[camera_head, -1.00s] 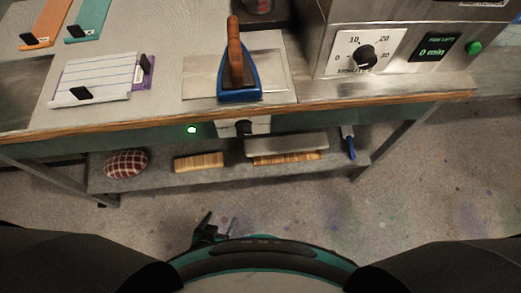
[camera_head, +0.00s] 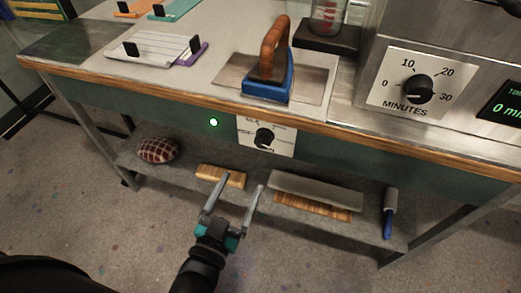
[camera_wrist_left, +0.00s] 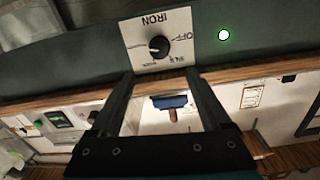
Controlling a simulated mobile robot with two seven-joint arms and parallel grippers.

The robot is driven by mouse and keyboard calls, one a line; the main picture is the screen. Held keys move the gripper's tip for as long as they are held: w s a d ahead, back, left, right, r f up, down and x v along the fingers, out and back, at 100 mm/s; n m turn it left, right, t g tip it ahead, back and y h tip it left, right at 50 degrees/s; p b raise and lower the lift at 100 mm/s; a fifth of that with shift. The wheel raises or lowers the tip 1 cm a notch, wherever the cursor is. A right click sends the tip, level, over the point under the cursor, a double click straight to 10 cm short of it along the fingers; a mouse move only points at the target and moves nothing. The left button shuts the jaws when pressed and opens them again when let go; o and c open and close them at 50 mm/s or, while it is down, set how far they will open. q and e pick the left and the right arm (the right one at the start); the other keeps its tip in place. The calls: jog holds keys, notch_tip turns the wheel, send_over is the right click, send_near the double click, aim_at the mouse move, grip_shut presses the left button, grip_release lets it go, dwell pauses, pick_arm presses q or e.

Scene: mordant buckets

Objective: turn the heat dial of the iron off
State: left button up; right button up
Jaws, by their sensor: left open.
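The iron's heat dial (camera_head: 264,138) is a black knob on a white plate (camera_head: 284,146) on the table's front panel. It also shows in the left wrist view (camera_wrist_left: 158,46), where the plate reads IRON and OFF, upside down. A green lamp (camera_head: 213,122) glows to its left. The blue iron (camera_head: 268,88) with a brown handle stands on a metal plate on the table top above. My left gripper (camera_head: 241,188) is open and empty, below and in front of the dial, apart from it. My right gripper is out of view.
A steel machine with a MINUTES dial (camera_head: 418,89) stands on the table at right. The lower shelf holds a checked cushion (camera_head: 158,150), a wooden brush (camera_head: 221,176), a grey-topped wooden piece (camera_head: 315,190) and a blue-handled tool (camera_head: 388,213). The table's wooden edge (camera_head: 190,99) overhangs the panel.

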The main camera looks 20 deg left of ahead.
aim_at(261, 144)
pick_arm(q)
jog(key=w+b, duration=0.1)
jog(key=w, duration=0.6)
jog(key=w+b, duration=0.1)
jog(key=w, duration=0.3)
jog(key=shift+d+f+b, duration=0.1)
jog(key=shift+d+b, duration=0.2)
jog(key=shift+d, duration=0.1)
jog(key=shift+w, duration=0.65)
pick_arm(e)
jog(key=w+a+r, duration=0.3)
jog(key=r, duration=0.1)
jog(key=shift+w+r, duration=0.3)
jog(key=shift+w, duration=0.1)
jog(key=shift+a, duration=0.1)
pick_arm(q)
grip_shut()
